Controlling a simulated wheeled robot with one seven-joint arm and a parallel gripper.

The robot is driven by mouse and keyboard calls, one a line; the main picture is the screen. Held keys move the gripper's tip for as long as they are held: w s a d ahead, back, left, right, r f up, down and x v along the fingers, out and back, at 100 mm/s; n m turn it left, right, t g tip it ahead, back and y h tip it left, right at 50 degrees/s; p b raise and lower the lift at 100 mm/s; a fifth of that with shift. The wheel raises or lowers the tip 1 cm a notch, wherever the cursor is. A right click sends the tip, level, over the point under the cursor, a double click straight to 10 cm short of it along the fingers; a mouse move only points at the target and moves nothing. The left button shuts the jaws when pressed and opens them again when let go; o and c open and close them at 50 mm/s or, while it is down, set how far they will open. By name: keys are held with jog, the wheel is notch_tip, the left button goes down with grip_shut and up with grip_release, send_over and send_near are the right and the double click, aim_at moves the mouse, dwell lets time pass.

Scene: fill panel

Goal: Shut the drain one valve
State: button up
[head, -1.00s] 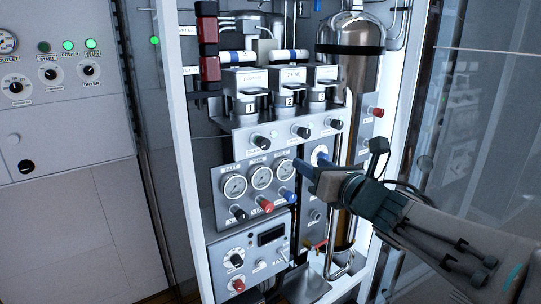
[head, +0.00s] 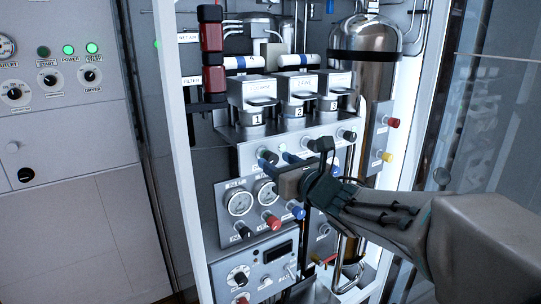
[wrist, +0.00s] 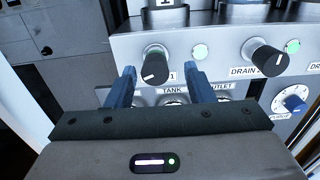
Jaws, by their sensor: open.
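The drain one valve is a black knob (wrist: 156,65) with a white pointer mark, on the sloped metal panel below the cylinder marked 1. Its label is mostly covered, with only a "1" showing. My gripper (wrist: 160,78) is open, its two blue fingers on either side of the knob in the wrist view and apart from it there. Whether the fingertips reach the knob's depth is unclear. In the head view my gripper (head: 280,159) is at the left part of the knob row, and its fingers partly hide the drain one knob.
The drain two knob (wrist: 265,58) is to the right, with a green light (wrist: 199,51) between. A third knob (head: 348,135) is farther right. Gauges (head: 239,201) and red (head: 271,221) and blue (head: 296,210) knobs are below. The white cabinet frame (head: 180,150) stands left.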

jog(key=shift+w+a, duration=0.25)
jog(key=shift+w, duration=0.05)
jog(key=shift+a, duration=0.1)
jog(key=shift+a, duration=0.1)
jog(key=shift+c, duration=0.3)
jog(key=c, duration=0.9)
